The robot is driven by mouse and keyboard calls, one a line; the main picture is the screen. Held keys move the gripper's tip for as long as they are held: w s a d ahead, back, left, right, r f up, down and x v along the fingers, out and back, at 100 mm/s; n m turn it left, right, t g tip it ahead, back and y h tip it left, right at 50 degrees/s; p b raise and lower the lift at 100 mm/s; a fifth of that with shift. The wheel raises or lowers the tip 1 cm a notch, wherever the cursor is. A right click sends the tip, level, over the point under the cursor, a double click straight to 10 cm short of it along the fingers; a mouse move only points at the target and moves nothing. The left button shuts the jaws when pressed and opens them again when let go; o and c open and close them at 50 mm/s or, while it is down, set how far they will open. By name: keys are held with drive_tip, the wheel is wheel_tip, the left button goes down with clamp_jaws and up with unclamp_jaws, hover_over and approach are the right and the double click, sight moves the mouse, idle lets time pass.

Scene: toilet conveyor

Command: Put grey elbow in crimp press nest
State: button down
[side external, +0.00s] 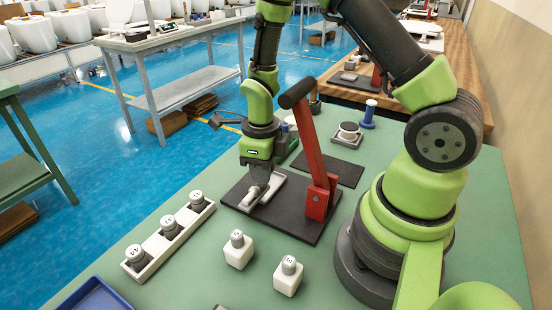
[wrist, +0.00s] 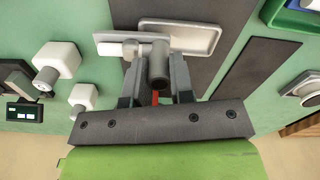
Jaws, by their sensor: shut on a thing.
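My gripper (side external: 257,182) is shut on the grey elbow (wrist: 158,66), with one finger on each side of it in the wrist view. The elbow's dark round end points toward the wrist camera, and a paler part appears to run left. The elbow is over or at the pale shallow nest (wrist: 190,38) on the crimp press's dark base plate (side external: 290,222). I cannot tell whether it touches the nest. In the side view the gripper largely hides the elbow. The press's red lever (side external: 315,160) stands up just right of my gripper.
A white rack (side external: 152,257) with grey-capped pieces stands left. Two white blocks (side external: 238,255) (side external: 288,280) with grey knobs stand in front of the press. A blue tray (side external: 92,297) is at the front left, and a blue spool (side external: 369,115) is behind.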

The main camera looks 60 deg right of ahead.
drive_tip(key=shift+d, duration=1)
drive_tip(key=d, duration=0.3)
drive_tip(key=shift+d, duration=0.35)
drive_tip(key=shift+a+f, duration=0.15)
drive_tip(key=shift+f, duration=0.45)
drive_tip(key=c, duration=1)
unclamp_jaws()
drive_tip(key=shift+f, duration=0.15)
wheel_tip(320, 180, up, 8)
drive_tip(key=shift+f, duration=0.1)
